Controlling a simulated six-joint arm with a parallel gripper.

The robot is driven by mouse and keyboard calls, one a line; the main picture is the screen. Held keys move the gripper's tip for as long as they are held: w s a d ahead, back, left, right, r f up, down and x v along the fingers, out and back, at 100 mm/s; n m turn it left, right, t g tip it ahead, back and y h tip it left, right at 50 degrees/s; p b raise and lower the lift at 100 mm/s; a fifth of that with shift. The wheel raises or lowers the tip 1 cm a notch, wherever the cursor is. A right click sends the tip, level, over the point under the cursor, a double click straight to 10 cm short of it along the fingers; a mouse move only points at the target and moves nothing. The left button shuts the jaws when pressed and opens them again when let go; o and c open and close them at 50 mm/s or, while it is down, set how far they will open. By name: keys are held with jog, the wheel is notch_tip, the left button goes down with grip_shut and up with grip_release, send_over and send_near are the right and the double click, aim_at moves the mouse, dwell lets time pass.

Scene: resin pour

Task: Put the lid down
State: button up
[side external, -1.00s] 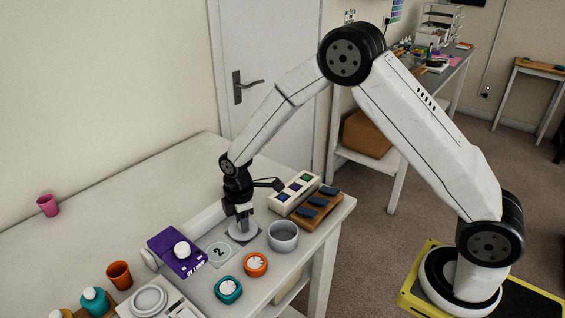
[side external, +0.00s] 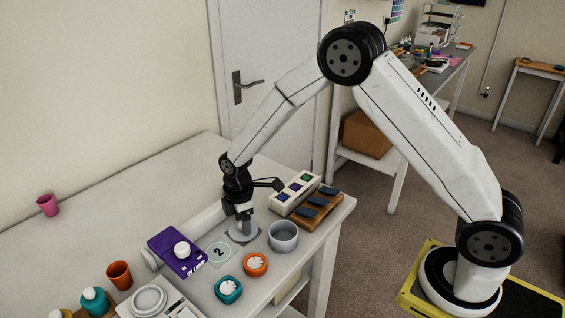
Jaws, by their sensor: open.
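The lid (side external: 243,235) is a light grey disc with an upright knob. The grey pot (side external: 283,236) stands open, without a cover, just right of the lid.
An orange timer (side external: 256,264) and a teal timer (side external: 228,289) stand in front. A rack with coloured blocks (side external: 294,192) and a wooden tray (side external: 318,211) sit close behind the pot.

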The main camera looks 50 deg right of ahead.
notch_tip(320, 180, up, 12)
dwell(0.6)
dwell(0.5)
jog(key=s+d+f+m+t, duration=0.1)
jog(key=s+d+m, duration=0.2)
jog(key=s+m, duration=0.3)
jog(key=s+d+f+m+t, duration=0.1)
jog(key=s+d+m, duration=0.2)
jog(key=s+m, duration=0.4)
jog(key=s, duration=0.5)
jog(key=shift+s+t, duration=0.3)
jog(key=shift+s, duration=0.05)
